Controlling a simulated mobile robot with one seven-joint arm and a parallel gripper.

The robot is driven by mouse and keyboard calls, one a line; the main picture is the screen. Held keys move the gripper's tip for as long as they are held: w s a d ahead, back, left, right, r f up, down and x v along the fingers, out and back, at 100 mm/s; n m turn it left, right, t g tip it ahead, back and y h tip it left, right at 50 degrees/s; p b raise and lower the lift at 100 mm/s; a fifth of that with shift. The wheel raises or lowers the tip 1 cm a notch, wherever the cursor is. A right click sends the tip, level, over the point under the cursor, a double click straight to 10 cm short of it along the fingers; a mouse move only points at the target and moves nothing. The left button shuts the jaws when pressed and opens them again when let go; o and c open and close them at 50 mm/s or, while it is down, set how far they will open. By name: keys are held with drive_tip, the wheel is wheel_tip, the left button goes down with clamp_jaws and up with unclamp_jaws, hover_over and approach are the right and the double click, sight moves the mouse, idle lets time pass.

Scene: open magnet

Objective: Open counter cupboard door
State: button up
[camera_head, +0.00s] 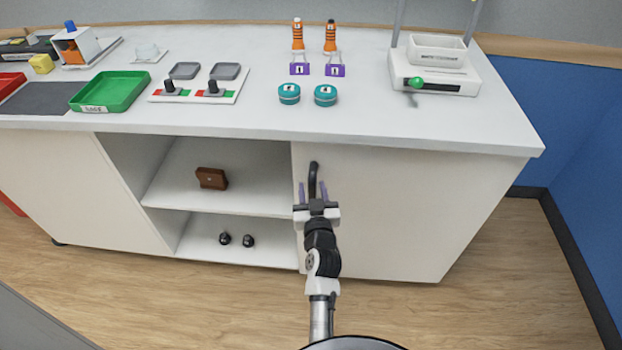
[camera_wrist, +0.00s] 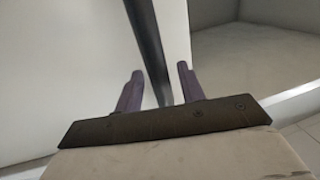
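The counter cupboard door (camera_head: 400,205) is a white panel on the right of the counter front, and it looks shut. Its black upright handle (camera_head: 313,178) is near the door's left edge. My gripper (camera_head: 313,190) is in front of the handle, with its two purple fingers open. In the wrist view the dark handle (camera_wrist: 150,45) runs down between the open fingers of my gripper (camera_wrist: 158,85), with gaps on both sides. I cannot tell whether a finger touches it. The white door also fills the left of the wrist view (camera_wrist: 60,70).
Left of the door are open shelves (camera_head: 240,165) with a brown box (camera_head: 212,178) and two small dark round things (camera_head: 236,240). The worktop (camera_head: 370,120) above holds a green tray (camera_head: 110,91), teal pots (camera_head: 325,95) and a white device (camera_head: 435,80). Wooden floor lies clear in front.

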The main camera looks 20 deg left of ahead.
drive_tip(key=shift+w+a, duration=0.15)
drive_tip(key=shift+w, duration=0.2)
clamp_jaws()
drive_tip(key=shift+s, duration=0.2)
